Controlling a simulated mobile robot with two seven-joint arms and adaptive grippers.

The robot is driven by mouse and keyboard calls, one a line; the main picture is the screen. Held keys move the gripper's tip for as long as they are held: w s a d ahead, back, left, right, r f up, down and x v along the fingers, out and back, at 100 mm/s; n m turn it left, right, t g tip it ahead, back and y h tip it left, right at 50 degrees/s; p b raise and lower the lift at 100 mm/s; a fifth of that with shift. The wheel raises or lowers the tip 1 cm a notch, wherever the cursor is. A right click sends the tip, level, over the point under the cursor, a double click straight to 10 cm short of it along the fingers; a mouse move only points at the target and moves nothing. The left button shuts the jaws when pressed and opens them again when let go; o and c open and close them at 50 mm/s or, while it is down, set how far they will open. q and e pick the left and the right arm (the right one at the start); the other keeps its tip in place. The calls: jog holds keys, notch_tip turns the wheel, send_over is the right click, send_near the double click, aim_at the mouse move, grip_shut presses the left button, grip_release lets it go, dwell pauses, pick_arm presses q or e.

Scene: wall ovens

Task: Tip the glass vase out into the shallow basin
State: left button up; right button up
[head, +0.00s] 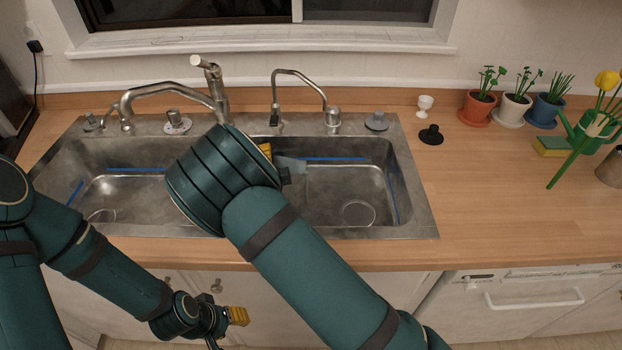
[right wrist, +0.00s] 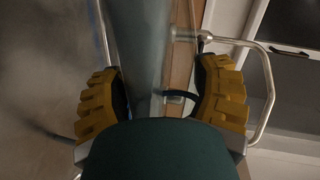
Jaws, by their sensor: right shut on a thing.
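My right gripper (right wrist: 160,95) is shut on the clear, pale glass vase (right wrist: 143,45), with a yellow pad on each side of it. In the head view, my right wrist hides most of this gripper. A bit of the vase (head: 292,165) shows there over the right basin (head: 358,190), and it looks tilted. The left basin (head: 120,192) is partly behind my right arm. Both are steel with blue lines on their walls; I cannot tell which is shallower. My left gripper (head: 226,328) hangs low before the cabinets, empty, its fingers seemingly apart.
A large faucet (head: 165,90) and a thinner tap (head: 298,75) rise behind the sink. A white egg cup (head: 425,104), a black stopper (head: 431,134), potted plants (head: 514,104), a sponge (head: 552,146) and a green watering can (head: 592,130) stand right. The front right counter is clear.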

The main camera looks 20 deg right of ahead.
aim_at(274, 158)
jog(key=shift+s+d+r+m+b, duration=0.2)
jog(key=shift+d+r+m+b, duration=0.2)
jog(key=shift+b, duration=0.35)
jog(key=shift+s+d+r+m+t+b, duration=0.15)
jog(key=shift+r+m+t+b, duration=0.55)
jog(key=shift+b, duration=1.2)
jog(key=shift+d+r+m+b, duration=0.1)
jog(key=shift+r+m+b, duration=0.25)
jog(key=shift+b, duration=0.25)
jog(key=shift+r+y, duration=0.2)
jog(key=shift+y, duration=0.2)
